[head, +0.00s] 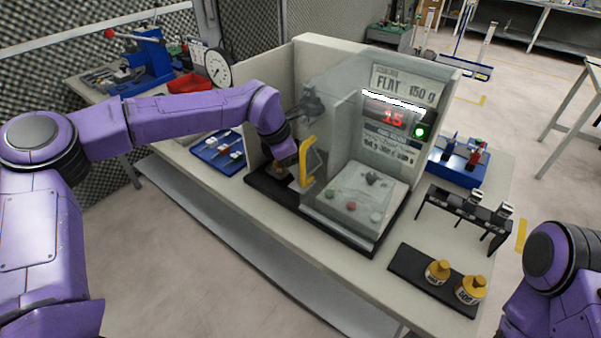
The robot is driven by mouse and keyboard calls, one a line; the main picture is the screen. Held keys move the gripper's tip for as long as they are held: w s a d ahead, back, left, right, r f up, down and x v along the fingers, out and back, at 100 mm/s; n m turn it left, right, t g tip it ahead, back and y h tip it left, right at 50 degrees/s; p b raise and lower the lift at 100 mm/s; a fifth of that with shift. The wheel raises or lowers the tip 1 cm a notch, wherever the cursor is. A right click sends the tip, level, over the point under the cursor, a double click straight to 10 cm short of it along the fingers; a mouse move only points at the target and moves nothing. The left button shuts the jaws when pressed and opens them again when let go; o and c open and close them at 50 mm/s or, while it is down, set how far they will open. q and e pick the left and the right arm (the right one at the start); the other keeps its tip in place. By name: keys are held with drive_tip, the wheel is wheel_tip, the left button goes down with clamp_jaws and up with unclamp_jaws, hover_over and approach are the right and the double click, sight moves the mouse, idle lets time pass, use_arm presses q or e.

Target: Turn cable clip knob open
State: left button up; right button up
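I cannot pick out a cable clip knob for certain. A grey test machine with clear shields (368,185) stands on the table. A dark clamp-like part (310,104) sits high on its left side, and a yellow handle-shaped part (308,162) stands in front. My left arm reaches in from the left and bends down at the machine's left side. My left gripper (291,168) is low beside the yellow part. Its fingers are too small and hidden to read, and I cannot tell whether they touch anything. My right arm shows at lower right, with its gripper out of view.
A black rack (464,209), a black tray with two yellow-capped bottles (410,262) and a blue stand (457,170) are at right. A blue tray (205,150), dial gauge (217,67) and red bin (189,84) are at left.

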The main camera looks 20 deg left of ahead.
use_arm(q)
drive_tip(key=v, duration=0.7)
drive_tip(key=shift+r+b, duration=0.35)
drive_tip(key=shift+b, duration=0.05)
drive_tip(key=shift+s, duration=0.15)
